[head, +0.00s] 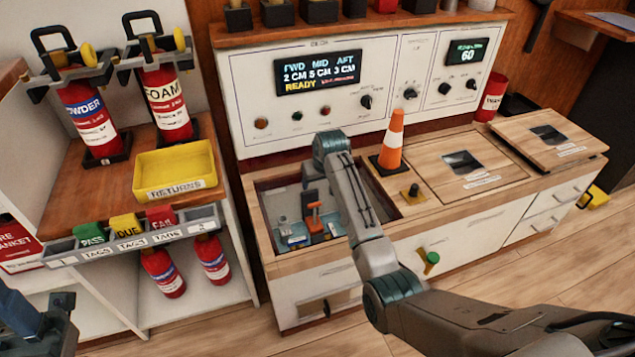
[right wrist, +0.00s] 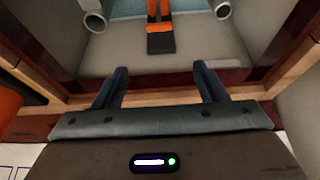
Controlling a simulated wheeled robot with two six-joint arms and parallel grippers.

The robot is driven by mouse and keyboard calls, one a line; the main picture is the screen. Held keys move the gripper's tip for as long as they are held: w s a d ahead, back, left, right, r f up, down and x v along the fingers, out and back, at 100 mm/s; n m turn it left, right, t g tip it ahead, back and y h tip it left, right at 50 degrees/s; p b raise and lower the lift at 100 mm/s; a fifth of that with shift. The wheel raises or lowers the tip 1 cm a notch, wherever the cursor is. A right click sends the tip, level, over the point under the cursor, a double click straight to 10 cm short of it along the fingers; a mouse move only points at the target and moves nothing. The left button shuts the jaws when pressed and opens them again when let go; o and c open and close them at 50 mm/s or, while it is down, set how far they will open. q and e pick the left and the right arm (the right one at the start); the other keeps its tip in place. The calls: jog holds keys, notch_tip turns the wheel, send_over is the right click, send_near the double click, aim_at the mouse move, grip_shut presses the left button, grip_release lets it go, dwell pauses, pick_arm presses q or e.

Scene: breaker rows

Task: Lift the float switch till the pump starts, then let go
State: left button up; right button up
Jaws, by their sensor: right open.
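The float switch, an orange upright piece (head: 313,213) on a dark base, stands inside the open well (head: 272,187) in the counter. In the right wrist view its orange part (right wrist: 158,12) shows at the top, ahead of my fingers and cut by the frame edge. My right gripper (right wrist: 161,74) is open and empty, apart from the orange piece. In the head view my right arm reaches over the well and hides part of it. My left gripper (head: 50,325) is at the lower left corner, partly cut off; its jaws are unclear.
An orange cone (head: 392,145) stands on the counter right of the well. A display (head: 318,75) reads FWD 2, MID 5, AFT 3 CM, READY. Wooden hatches (head: 470,185) lie to the right. A yellow tray (head: 175,170) and extinguishers (head: 88,115) stand left.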

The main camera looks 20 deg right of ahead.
jog(key=shift+s+r, duration=0.2)
jog(key=shift+r, duration=0.3)
